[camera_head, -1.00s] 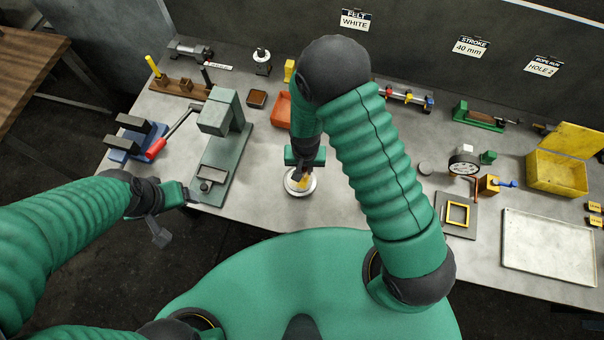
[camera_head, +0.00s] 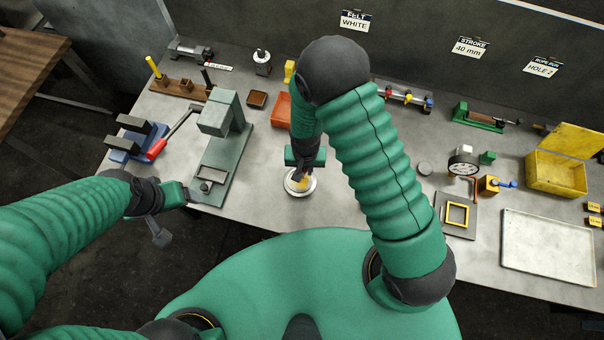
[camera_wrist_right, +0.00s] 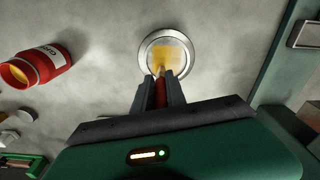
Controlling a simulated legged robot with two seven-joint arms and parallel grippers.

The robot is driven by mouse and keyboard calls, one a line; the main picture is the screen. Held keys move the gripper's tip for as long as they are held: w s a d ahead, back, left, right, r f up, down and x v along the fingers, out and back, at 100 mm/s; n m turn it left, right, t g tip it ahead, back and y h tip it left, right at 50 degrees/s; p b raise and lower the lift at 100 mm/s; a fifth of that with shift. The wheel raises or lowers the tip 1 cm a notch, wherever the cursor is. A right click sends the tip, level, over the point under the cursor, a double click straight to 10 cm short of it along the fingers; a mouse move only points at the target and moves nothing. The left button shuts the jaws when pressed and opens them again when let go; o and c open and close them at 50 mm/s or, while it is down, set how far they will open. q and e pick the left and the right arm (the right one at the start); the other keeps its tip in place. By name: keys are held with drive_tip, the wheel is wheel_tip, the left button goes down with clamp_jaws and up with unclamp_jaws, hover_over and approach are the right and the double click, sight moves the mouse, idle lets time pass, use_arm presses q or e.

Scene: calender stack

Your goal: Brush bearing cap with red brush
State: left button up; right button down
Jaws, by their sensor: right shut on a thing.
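My right gripper (camera_head: 301,174) points down over the round silver bearing cap (camera_head: 290,190) near the table's front edge. In the right wrist view, the gripper (camera_wrist_right: 161,88) is shut on the red brush (camera_wrist_right: 160,93), whose red handle shows between the fingers. The brush tip is at the cap (camera_wrist_right: 146,52). A yellow patch (camera_wrist_right: 167,56) fills much of the cap; I cannot tell bristles from coating there. Whether the tip touches the cap is unclear. My left gripper (camera_head: 165,220) hangs at the table's front edge on the left, its jaw opening unclear.
A green press (camera_head: 222,150) stands left of the cap, and an orange tray (camera_head: 283,110) lies behind it. A red can (camera_wrist_right: 46,64) lies on its side in the wrist view. A dial gauge (camera_head: 464,162) and white tray (camera_head: 549,246) are at the right.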

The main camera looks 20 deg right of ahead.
sight(305, 173)
drive_tip(key=shift+s+a, duration=0.15)
drive_tip(key=shift+s, duration=0.15)
drive_tip(key=s+a, duration=0.2)
drive_tip(key=shift+s+p, duration=0.3)
drive_tip(key=shift+p, duration=0.05)
drive_tip(key=shift+w+d, duration=0.1)
drive_tip(key=shift+w, duration=0.25)
drive_tip(key=shift+w+d+f+b, duration=0.15)
drive_tip(key=shift+w+d+b, duration=0.15)
drive_tip(key=shift+w+d, duration=0.8)
wheel_tip(305, 173, up, 6)
drive_tip(key=p, duration=0.5)
drive_tip(key=shift+w+r, duration=0.1)
drive_tip(key=shift+r, duration=0.1)
drive_tip(key=shift+f, duration=0.1)
